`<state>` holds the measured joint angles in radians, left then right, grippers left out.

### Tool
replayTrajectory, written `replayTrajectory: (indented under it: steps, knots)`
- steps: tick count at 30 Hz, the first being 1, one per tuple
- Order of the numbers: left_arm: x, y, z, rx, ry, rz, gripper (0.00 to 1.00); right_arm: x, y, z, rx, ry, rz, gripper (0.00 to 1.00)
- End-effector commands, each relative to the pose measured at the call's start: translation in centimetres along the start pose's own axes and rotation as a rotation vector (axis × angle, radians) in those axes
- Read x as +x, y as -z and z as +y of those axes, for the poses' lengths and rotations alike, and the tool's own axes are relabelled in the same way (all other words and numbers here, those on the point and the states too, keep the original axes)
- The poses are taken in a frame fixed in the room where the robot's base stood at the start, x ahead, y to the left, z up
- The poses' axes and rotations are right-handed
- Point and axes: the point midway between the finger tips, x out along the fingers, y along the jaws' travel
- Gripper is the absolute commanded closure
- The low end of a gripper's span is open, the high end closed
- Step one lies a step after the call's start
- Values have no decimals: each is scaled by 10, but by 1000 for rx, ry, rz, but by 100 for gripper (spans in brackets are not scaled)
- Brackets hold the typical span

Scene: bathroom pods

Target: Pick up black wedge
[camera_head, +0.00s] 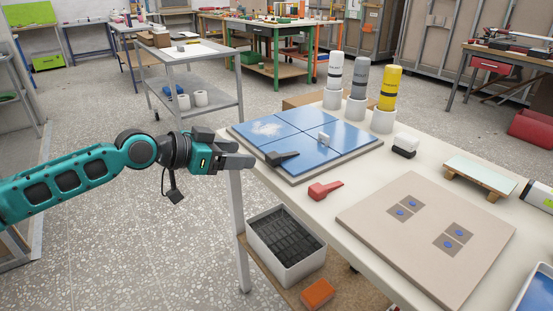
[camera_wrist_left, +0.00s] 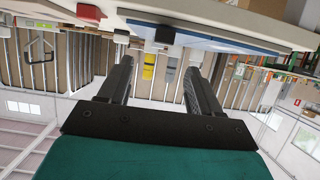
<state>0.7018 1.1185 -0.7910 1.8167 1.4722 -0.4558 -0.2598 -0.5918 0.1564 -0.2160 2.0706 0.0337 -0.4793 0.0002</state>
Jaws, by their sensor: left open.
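The black wedge (camera_head: 283,158) lies on the blue tiled panel (camera_head: 345,139), near its left front edge. A similar red wedge (camera_head: 325,190) lies on the table in front of the panel. My left gripper (camera_head: 243,160) is to the left of the black wedge, by the table's left edge, apart from it. Its jaws are open and empty in the left wrist view (camera_wrist_left: 160,62). That view is upside down; a dark piece that looks like the black wedge (camera_wrist_left: 164,34) shows beyond the fingertips, and the red wedge (camera_wrist_left: 88,12) is at upper left. My right gripper is not seen.
A small white block (camera_head: 324,140) stands on the panel. White, grey and yellow cylinders (camera_head: 388,90) stand behind it. A black-and-white block (camera_head: 405,145) and a beige board (camera_head: 430,228) lie to the right. A grey-filled bin (camera_head: 285,246) sits below the table.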

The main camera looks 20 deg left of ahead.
Motion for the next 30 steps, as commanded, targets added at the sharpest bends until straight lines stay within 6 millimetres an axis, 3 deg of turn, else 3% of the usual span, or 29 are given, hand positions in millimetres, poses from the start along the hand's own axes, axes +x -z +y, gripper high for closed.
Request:
replayTrajectory:
  steps: [6, 14, 21, 30]
  knots:
    - [37, 1, 0, -2, -1, 3, 36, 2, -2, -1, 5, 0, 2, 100]
    - [56, 0, -1, 0, 1, 2, 36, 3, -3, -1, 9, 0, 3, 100]
    - [90, 0, -6, -1, 0, 3, 36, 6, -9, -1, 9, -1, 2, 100]
    - [102, 0, -6, 0, 2, 1, 36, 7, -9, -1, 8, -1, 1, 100]
